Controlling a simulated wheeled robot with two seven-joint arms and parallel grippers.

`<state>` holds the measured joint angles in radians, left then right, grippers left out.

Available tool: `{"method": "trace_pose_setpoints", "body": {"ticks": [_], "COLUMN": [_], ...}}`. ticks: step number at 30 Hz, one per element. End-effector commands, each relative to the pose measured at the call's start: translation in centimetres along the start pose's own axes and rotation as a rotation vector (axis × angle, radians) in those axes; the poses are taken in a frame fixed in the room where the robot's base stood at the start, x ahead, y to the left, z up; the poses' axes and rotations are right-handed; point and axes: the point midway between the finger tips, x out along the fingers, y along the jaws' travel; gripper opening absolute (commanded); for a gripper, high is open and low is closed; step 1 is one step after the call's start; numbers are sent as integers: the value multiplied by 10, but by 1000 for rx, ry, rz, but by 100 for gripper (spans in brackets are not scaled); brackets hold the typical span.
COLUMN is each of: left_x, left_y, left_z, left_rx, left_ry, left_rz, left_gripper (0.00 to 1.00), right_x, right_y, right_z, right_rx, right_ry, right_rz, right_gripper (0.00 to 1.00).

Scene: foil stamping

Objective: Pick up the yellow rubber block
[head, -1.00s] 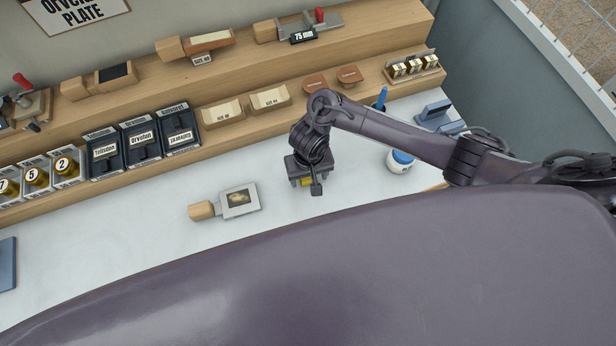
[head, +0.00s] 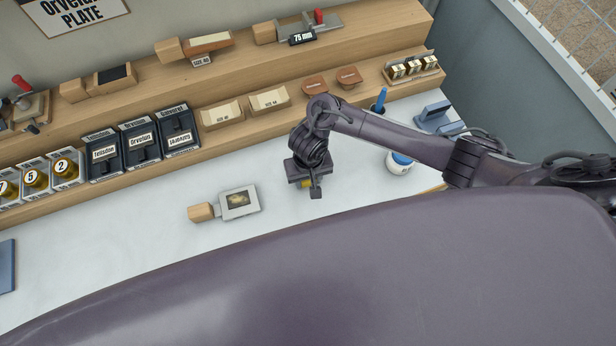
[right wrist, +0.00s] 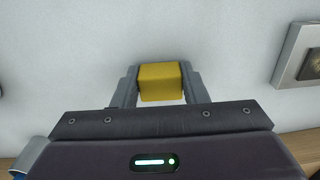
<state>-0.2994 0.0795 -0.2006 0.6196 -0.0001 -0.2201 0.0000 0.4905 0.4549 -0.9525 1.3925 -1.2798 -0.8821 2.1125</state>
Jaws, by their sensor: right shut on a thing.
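The yellow rubber block (right wrist: 160,82) sits between the two fingers of my right gripper (right wrist: 162,88) in the right wrist view, with a finger against each side. In the head view the right gripper (head: 309,188) points down over the white table, right of the plate with the wooden handle. I cannot tell whether the block touches the table. My left gripper is not in view.
The plate with a wooden handle (head: 238,203) lies on the white table left of my right gripper. Wooden shelves (head: 150,80) with black boxes (head: 141,146) run along the back. The table's left middle is clear.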

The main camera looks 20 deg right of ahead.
Motion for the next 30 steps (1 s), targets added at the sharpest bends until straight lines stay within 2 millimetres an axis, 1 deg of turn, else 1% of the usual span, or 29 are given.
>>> {"method": "trace_pose_setpoints", "body": {"ticks": [5,8,13,15,20,22,25,27,29,30], "left_x": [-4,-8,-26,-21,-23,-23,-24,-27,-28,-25], "left_y": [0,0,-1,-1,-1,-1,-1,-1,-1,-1], "left_z": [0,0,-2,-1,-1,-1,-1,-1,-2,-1], "left_rx": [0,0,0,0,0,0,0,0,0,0], "left_ry": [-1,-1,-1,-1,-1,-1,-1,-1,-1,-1], "left_rz": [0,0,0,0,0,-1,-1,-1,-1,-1], "left_gripper": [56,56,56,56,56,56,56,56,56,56], "right_x": [-14,-28,-66,-70,-89,-102,-120,-137,-148,-152], "right_y": [-1,-1,0,-1,3,0,2,0,1,0], "right_z": [0,-1,-2,-5,-3,-5,-3,-4,-2,-3], "right_rx": [-1,0,-2,-7,-4,-7,-3,-4,-3,-4], "right_ry": [1,3,5,16,10,15,9,11,8,9], "right_rz": [-2,-3,-1,-1,6,0,4,1,3,0], "right_gripper": [17,17,17,17,17,17,17,17,17,17]}}
